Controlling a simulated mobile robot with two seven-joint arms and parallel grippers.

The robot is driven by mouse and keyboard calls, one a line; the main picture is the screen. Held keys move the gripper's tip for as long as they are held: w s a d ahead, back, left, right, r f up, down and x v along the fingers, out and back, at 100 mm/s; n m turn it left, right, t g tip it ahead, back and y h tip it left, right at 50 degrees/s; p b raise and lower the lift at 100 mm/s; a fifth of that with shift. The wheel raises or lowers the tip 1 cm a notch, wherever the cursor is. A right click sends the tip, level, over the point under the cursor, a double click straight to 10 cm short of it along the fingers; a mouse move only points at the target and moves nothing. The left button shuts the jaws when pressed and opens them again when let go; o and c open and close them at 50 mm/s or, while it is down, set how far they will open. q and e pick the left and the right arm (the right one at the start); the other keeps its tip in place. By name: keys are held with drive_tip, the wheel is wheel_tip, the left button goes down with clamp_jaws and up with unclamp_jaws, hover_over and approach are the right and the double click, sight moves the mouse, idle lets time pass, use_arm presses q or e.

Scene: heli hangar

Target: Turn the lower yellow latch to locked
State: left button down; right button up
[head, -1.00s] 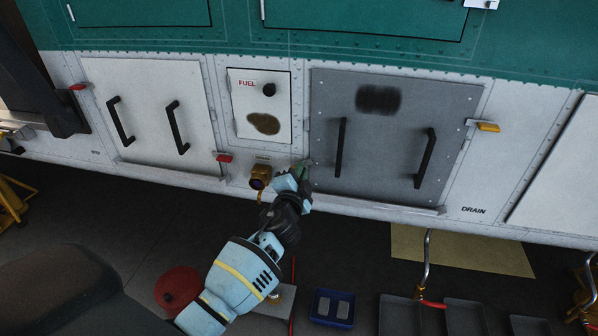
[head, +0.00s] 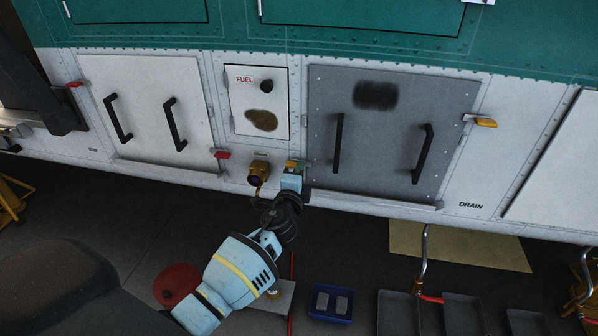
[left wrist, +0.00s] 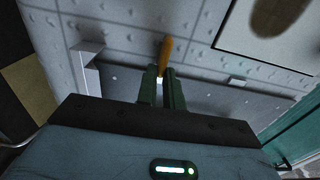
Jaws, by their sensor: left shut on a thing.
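The grey door panel (head: 390,140) has a yellow latch at its lower left. In the head view only a small bit of that latch shows by my fingers. In the left wrist view the yellow latch (left wrist: 165,52) stands up between the green fingertips. My left gripper (head: 296,166) is shut on it, and the fingers (left wrist: 160,80) cover its near end. Another yellow latch (head: 485,122) sits at the door's upper right, sticking out to the right. My right gripper is not in view.
A brass fitting (head: 259,171) sits just left of my gripper. A red latch (head: 221,154) and the white fuel panel (head: 258,103) are close by. Black handles (head: 339,143) stand out from the grey door. A blue bin (head: 331,303) is on the floor below.

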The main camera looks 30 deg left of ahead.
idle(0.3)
use_arm(q)
drive_tip(key=c, duration=1.5)
unclamp_jaws()
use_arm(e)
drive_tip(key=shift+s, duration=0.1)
use_arm(q)
drive_tip(key=shift+s, duration=0.1)
drive_tip(key=v, duration=0.7)
drive_tip(key=shift+s+d, duration=0.1)
drive_tip(key=shift+s, duration=0.2)
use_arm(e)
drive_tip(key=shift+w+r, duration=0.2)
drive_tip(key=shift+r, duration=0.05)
